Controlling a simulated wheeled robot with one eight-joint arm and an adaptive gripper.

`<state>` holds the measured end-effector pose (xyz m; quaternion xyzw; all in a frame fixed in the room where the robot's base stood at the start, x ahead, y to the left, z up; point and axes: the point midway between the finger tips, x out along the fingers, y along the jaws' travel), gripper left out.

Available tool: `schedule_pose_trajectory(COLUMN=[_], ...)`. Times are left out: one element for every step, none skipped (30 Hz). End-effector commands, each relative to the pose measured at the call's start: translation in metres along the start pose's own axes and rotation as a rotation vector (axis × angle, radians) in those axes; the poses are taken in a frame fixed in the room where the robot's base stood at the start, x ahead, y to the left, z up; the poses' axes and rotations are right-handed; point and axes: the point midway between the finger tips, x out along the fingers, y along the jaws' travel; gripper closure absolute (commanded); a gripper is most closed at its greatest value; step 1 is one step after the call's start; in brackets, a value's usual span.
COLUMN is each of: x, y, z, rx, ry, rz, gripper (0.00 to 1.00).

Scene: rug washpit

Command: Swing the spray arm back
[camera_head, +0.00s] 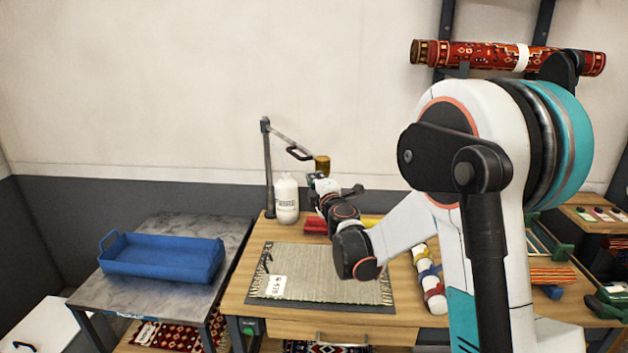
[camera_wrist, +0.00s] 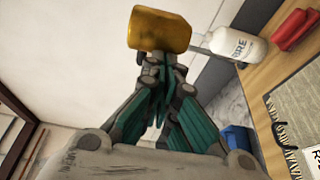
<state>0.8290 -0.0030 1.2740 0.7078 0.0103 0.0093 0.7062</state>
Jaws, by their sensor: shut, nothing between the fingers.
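The spray arm (camera_head: 290,138) reaches out to the right from the top of a dark upright post (camera_head: 268,175) on the wooden bench. A dark loop handle (camera_head: 300,153) hangs under it. At its end is a brass-coloured spray head (camera_head: 322,165), which shows large at the top of the wrist view (camera_wrist: 160,28). My gripper (camera_head: 312,178) is just below the spray head. In the wrist view its fingers (camera_wrist: 162,62) are together and empty, with their tips close to the head. I cannot tell whether they touch it.
A white bottle (camera_head: 287,200) stands beside the post, with red items (camera_head: 314,225) to its right. A grey rug (camera_head: 320,270) lies on the bench (camera_head: 240,296). A blue tray (camera_head: 162,258) sits on the left table. A rolled rug (camera_head: 470,55) is on the wall rack.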

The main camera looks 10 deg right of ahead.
Motion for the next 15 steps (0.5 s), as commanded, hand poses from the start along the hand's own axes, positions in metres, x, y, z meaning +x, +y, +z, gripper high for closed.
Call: schedule_pose_trajectory(x=[0.001, 0.001, 0.002, 0.003, 0.004, 0.006, 0.007, 0.009, 0.011, 0.014, 0.016, 0.019, 0.023, 0.026, 0.030], y=[0.000, 0.000, 0.000, 0.000, 0.000, 0.000, -0.001, -0.001, -0.001, -0.001, -0.001, -0.001, -0.001, -0.001, -0.001], z=[0.006, 0.009, 0.015, 0.019, 0.025, 0.032, 0.039, 0.045, 0.055, 0.062, 0.070, 0.082, 0.090, 0.099, 0.110], rx=[0.000, 0.000, 0.000, 0.000, 0.000, 0.000, 0.000, 0.000, 0.000, 0.000, 0.000, 0.000, 0.000, 0.000, 0.000], ry=[0.003, 0.009, 0.017, 0.025, 0.033, 0.047, 0.057, 0.070, 0.088, 0.103, 0.118, 0.140, 0.158, 0.176, 0.201], rz=[0.000, 0.000, 0.000, 0.000, 0.000, 0.000, 0.000, 0.000, -0.001, -0.001, -0.001, -0.001, -0.001, -0.001, -0.001], gripper=[1.00, 1.00, 1.00, 1.00, 1.00, 1.00, 1.00, 1.00, 1.00, 1.00, 1.00, 1.00, 1.00, 1.00, 1.00])
